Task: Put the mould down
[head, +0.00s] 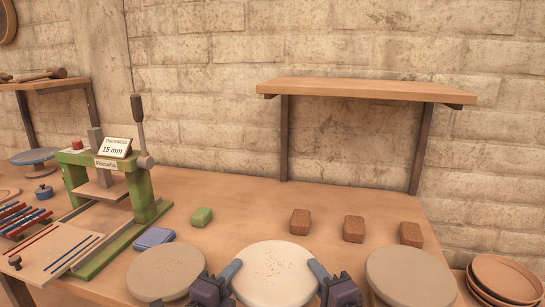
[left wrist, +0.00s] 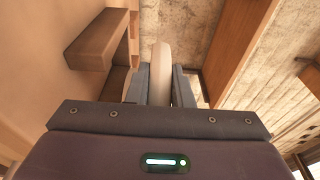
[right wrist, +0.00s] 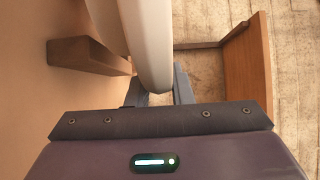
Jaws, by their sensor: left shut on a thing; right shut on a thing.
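The mould, a pale round disc (head: 275,274) with small dark specks on top, is at the front middle of the table in the head view. My left gripper (head: 232,271) is shut on its left rim and my right gripper (head: 318,270) on its right rim. The disc looks about level. Its pale edge sits between the fingers in the left wrist view (left wrist: 161,72) and in the right wrist view (right wrist: 152,55). The gap between its underside and the table is hidden, so I cannot tell whether they touch.
Grey-beige discs lie on the table to the left (head: 165,271) and right (head: 410,277), close to my grippers. Three brown blocks (head: 354,229) and a green block (head: 202,217) stand behind. A green press (head: 145,205) is at left, stacked brown dishes (head: 505,279) at right.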

